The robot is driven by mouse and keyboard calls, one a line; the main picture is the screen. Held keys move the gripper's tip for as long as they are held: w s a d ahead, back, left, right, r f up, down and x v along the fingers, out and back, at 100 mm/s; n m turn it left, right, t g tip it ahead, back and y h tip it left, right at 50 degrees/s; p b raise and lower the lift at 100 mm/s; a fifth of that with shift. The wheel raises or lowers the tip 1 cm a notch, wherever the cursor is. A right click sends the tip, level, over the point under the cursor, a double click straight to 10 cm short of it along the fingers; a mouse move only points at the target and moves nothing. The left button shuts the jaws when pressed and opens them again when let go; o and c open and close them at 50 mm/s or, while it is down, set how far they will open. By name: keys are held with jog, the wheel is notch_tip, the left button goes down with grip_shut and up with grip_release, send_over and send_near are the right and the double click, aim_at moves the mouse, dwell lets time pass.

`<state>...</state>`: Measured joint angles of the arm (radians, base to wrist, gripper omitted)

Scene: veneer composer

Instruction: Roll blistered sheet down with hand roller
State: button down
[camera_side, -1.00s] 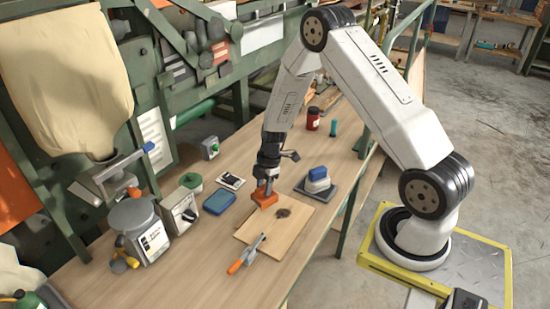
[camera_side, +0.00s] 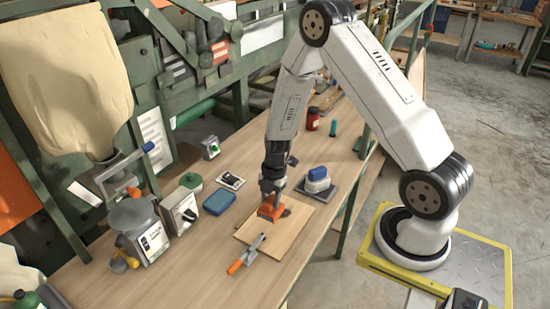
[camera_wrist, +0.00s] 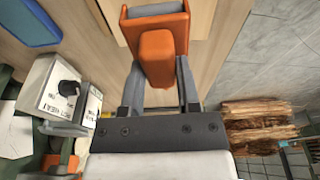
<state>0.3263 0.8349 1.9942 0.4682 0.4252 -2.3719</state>
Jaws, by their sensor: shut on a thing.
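A thin wooden sheet (camera_side: 289,231) lies on the bench. My gripper (camera_side: 271,194) points down over its far left part, shut on an orange block-shaped tool (camera_side: 270,212) that sits on or just above the sheet. In the wrist view the tool (camera_wrist: 157,32) shows an orange body and raised grip between my two fingers. The sheet's dark blister patch is mostly hidden behind the tool. A tool with an orange handle and grey metal head, possibly the hand roller (camera_side: 248,254), lies at the sheet's near left edge. Contact under the orange tool cannot be told.
A blue-topped block on a dark plate (camera_side: 318,184) stands just beyond the sheet. A blue pad (camera_side: 219,201), a switch box (camera_side: 181,214) and a grey-topped machine (camera_side: 146,232) are to the left. A red jar (camera_side: 313,119) stands farther back.

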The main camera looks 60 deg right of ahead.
jog(key=shift+f, duration=2.5)
jog(key=shift+f, duration=0.6)
jog(key=shift+d+r, duration=0.1)
jog(key=shift+d, duration=1.3)
jog(key=shift+d, duration=0.1)
jog(key=shift+d, duration=1.3)
jog(key=shift+d, duration=0.15)
jog(key=shift+d+f, duration=0.25)
jog(key=shift+d, duration=1)
